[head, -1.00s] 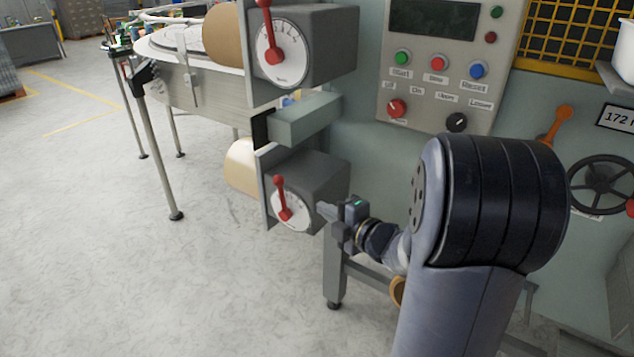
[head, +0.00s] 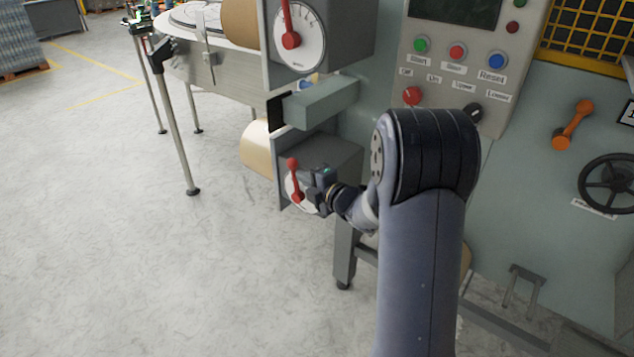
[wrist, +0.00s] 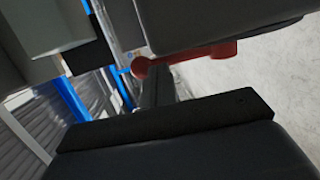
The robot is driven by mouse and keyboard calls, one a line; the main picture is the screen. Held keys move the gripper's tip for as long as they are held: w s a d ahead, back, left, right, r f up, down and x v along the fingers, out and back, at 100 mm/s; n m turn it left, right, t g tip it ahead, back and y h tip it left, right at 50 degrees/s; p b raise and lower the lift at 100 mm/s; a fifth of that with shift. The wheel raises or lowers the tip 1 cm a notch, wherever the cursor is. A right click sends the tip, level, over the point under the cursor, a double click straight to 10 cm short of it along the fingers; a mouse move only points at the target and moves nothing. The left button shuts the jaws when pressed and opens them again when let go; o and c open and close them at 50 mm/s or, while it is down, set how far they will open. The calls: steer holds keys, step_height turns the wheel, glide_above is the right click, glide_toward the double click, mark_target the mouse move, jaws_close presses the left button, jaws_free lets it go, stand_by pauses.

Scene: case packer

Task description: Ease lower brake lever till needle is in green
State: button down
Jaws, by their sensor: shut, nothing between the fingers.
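The lower brake lever (head: 293,172) is red and stands nearly upright on a white round dial (head: 290,188) on the front of the lower grey brake box (head: 325,152). My gripper (head: 303,180) is shut and empty, at the right side of the lever in the head view. Its body covers the right part of the dial, so I cannot read the scale, a needle or a green zone. In the wrist view the red lever (wrist: 190,56) lies across the picture just beyond the finger (wrist: 156,85). I cannot tell whether they touch.
The upper brake box with its own red lever (head: 289,22) is above, with a grey block (head: 318,100) between the boxes. A control panel (head: 465,70) with buttons is at the right. A handwheel (head: 612,183) is farther right.

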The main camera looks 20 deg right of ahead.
steer(key=shift+w+a, duration=0.2)
steer(key=shift+w, duration=0.25)
steer(key=shift+f, duration=0.1)
